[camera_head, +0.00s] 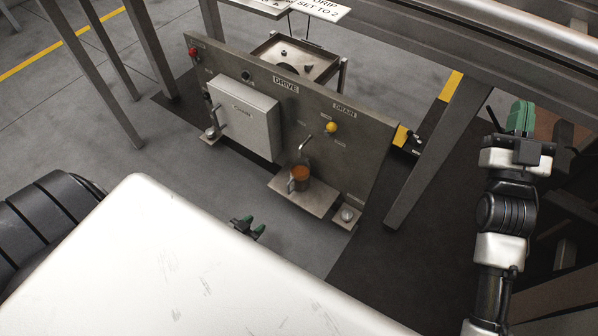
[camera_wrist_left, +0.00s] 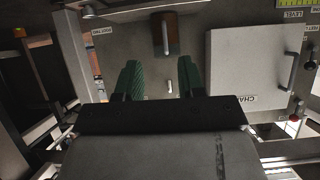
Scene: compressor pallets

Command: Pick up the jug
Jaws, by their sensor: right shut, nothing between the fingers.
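The jug (camera_head: 300,184) is a small metal vessel with orange-brown contents. It stands upright on a small shelf (camera_head: 318,200) of the panel, below a spout, with its handle toward the left in the head view. It also shows at the top of the left wrist view (camera_wrist_left: 167,42), beyond the fingers. My left gripper (camera_head: 248,227) is open and empty, apart from the jug, and in the head view lower left of it. Its two green fingers are spread in the left wrist view (camera_wrist_left: 160,75). My right gripper (camera_head: 522,117) is shut and empty, far to the right.
The upright panel (camera_head: 352,150) carries a grey box with a handle (camera_head: 243,118), a yellow knob (camera_head: 331,127) and a red button (camera_head: 193,52). Smaller ledges with round fittings flank the jug's shelf. A slanted metal post (camera_head: 430,150) stands right of the panel. Floor before the panel is clear.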

